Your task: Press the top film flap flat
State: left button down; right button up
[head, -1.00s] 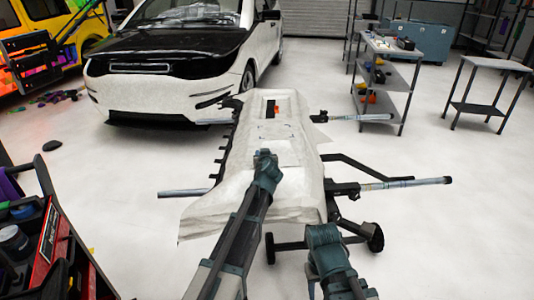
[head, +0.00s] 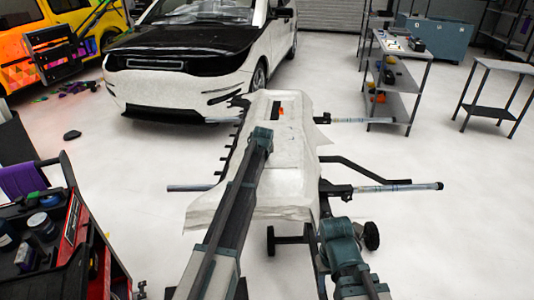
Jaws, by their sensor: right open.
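A panel wrapped in white film (head: 285,185) lies on a stand in the middle of the head view. Loose film hangs past its near left edge (head: 205,212), and a small film corner (head: 322,118) sticks out at the far right. I cannot tell which part is the top flap. My left arm (head: 232,205) reaches over the panel's middle; its fingers are not visible. My right arm (head: 342,245) is bent low beside the panel's near right corner, and its gripper is open, its fingers largely hidden by the arm. I cannot see either gripper touching film.
The stand's bars (head: 395,187) stick out on both sides, with a wheel (head: 371,236) at the near right. A tool cart (head: 85,240) stands at the near left. A white car (head: 190,75) is behind, and shelves (head: 395,80) stand at the back right.

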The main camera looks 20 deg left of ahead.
pick_arm(q)
jog(key=shift+s+d+f, duration=0.1)
jog(key=shift+s+d, duration=0.05)
dwell(0.3)
jog(key=c, duration=0.5)
grip_release()
jog(key=shift+r, duration=0.2)
jog(key=p+v, duration=1.1)
jog(key=v, duration=0.2)
jog(key=shift+d+r, duration=0.1)
jog(key=shift+r, duration=0.35)
